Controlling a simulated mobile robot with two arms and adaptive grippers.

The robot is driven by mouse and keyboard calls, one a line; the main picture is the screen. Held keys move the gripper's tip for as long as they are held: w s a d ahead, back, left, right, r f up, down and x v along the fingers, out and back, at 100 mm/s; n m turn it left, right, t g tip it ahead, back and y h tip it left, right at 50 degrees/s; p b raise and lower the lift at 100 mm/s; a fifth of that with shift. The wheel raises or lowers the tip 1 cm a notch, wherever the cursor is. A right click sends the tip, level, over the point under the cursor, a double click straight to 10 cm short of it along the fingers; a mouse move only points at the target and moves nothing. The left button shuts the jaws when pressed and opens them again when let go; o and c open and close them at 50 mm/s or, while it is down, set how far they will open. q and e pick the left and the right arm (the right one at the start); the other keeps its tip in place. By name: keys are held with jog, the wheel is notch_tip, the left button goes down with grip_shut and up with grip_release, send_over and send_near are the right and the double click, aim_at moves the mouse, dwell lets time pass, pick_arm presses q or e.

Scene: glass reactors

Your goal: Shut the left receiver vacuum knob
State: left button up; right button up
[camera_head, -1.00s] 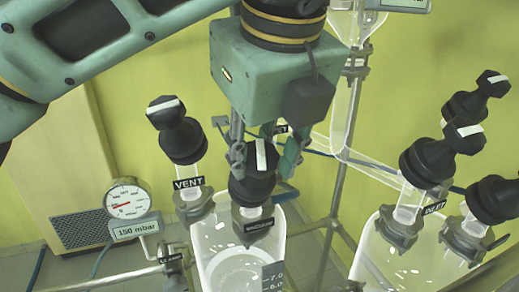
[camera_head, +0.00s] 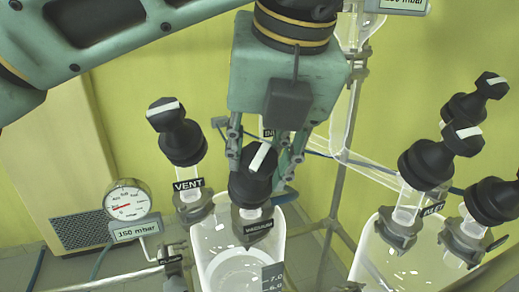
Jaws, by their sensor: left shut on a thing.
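The left receiver vacuum knob (camera_head: 256,166) is black with a white stripe on top. It stands above a tag reading VACUUM, on the left glass receiver (camera_head: 215,265). The stripe now slants, its upper end to the right. My left gripper (camera_head: 262,160) comes down from above and is shut on the knob, one finger at each side. The finger on the right is partly behind the knob. My right gripper is not in view.
The VENT knob (camera_head: 178,130) stands close on the left. A gauge (camera_head: 127,200) with a 150 mbar display (camera_head: 135,229) is farther left. A right receiver (camera_head: 385,262) carries several black knobs. A metal stand (camera_head: 340,185) rises behind.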

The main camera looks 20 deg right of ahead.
pick_arm(q)
jog(key=m+p, duration=0.1)
jog(key=m, duration=0.3)
jog(key=shift+r+y, duration=0.1)
jog(key=shift+y, duration=0.2)
jog(key=shift+w+m+t+p, duration=0.1)
jog(key=shift+m+t+p, duration=0.25)
jog(key=shift+m, duration=1.65)
jog(key=o, duration=0.9)
jog(key=shift+c, duration=0.2)
jog(key=shift+o, duration=1.2)
